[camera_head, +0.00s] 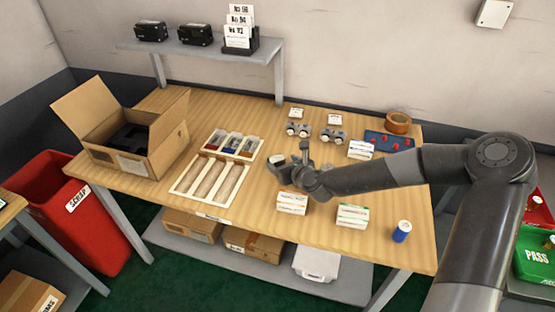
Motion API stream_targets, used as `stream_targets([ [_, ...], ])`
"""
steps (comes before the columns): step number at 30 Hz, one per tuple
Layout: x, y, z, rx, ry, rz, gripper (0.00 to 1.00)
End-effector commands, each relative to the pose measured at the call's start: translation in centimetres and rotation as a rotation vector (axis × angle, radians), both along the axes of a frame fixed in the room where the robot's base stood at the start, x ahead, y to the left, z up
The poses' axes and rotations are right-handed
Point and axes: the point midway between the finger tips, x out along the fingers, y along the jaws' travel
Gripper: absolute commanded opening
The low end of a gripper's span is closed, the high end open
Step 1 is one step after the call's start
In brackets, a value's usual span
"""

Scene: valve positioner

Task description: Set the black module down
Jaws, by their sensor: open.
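Two black modules sit side by side on the grey raised shelf at the back, the left one (150,31) and the right one (195,35). A dark insert or object (133,137) lies inside the open cardboard box (157,165) at the table's left; I cannot tell which it is. My gripper (293,157) is open over the middle of the wooden table, to the right of the white trays. I see no module between its fingers. The gripper is small in the picture, and its height above the table is hard to tell.
White trays (183,190) lie left of my gripper. White cartons (292,202), a blue can (402,231), small metal fittings (298,130), a blue board (389,141) and a tape roll (398,123) surround it. A red scrap bin (85,225) stands left; a green pass bin (537,262) stands right.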

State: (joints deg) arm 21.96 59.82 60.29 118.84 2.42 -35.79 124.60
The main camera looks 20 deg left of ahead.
Motion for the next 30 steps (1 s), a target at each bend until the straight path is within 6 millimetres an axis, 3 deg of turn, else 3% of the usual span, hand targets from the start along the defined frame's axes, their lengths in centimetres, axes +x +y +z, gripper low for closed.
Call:
stream_targets([
  [6,-2.0,-2.1,1.2,-0.001,-0.001,-0.001,0.72],
  [12,-2.8,-2.7,1.6,-0.001,-0.001,0.000,0.72],
  [30,-2.6,-3.0,1.7,-0.030,-0.020,0.011,0.72],
])
